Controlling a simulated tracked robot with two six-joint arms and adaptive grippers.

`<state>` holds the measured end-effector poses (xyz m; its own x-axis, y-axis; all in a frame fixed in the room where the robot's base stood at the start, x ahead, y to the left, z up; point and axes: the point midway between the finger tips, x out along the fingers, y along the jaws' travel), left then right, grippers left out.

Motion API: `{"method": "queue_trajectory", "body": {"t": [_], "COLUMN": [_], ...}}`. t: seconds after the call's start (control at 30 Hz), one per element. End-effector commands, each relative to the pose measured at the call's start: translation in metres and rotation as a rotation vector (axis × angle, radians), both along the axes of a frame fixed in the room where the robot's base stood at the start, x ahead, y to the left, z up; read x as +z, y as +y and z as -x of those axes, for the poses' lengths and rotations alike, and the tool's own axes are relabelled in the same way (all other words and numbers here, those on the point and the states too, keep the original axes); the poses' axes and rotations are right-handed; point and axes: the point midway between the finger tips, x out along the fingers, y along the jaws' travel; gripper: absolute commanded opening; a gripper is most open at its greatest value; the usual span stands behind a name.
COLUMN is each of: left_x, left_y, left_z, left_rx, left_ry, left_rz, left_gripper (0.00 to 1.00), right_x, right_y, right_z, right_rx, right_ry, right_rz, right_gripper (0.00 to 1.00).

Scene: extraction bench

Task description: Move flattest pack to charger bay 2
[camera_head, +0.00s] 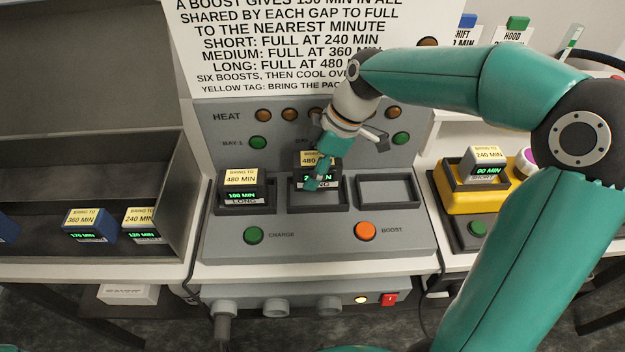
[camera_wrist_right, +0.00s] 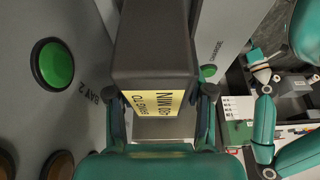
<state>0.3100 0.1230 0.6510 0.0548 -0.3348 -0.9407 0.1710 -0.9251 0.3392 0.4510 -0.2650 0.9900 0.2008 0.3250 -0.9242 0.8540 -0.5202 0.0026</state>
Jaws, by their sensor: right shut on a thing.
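My right gripper (camera_head: 318,165) is over the middle bay of the charger (camera_head: 320,225) and is shut on a dark pack (camera_head: 333,172). That pack has a yellow 480 MIN tag and a green display partly hidden by my gripper. I cannot tell whether it rests fully in the bay. In the right wrist view the pack (camera_wrist_right: 155,45) sits between the fingers (camera_wrist_right: 160,112), beside the BAY 2 label. Another dark LONG pack (camera_head: 242,188) with a 480 MIN tag sits in the left bay. My left gripper (camera_wrist_right: 258,68) seems to show small in the right wrist view; its jaws are unclear.
The right bay (camera_head: 386,191) is empty. Green CHARGE (camera_head: 254,235) and orange BOOST (camera_head: 365,231) buttons are in front. A yellow holder (camera_head: 465,197) at right carries a grey pack (camera_head: 487,162).

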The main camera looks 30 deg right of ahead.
Motion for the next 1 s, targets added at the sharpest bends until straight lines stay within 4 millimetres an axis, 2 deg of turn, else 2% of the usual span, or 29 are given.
{"method": "queue_trajectory", "body": {"t": [0.3,0.63,0.67,0.8,1.0], "left_x": [0.000,-0.001,-0.001,-0.001,-0.001], "left_y": [0.000,0.000,0.000,0.000,0.000], "left_z": [0.000,0.000,0.000,0.000,0.000], "left_rx": [0.000,0.000,0.000,0.000,0.000], "left_ry": [0.000,0.000,0.000,0.000,0.000], "left_rz": [0.000,0.000,0.000,0.000,0.000], "left_gripper": [0.40,0.40,0.40,0.40,0.40], "right_x": [-0.037,-0.040,-0.041,-0.040,-0.040], "right_y": [0.000,0.000,0.000,0.000,0.000], "right_z": [0.000,0.000,0.001,0.001,0.001], "right_rx": [-0.002,-0.001,-0.001,-0.001,-0.001], "right_ry": [0.002,-0.001,0.002,0.002,0.002], "right_rz": [-0.001,-0.001,0.000,0.000,0.000], "right_gripper": [0.00,0.00,0.55,0.77,0.77]}}
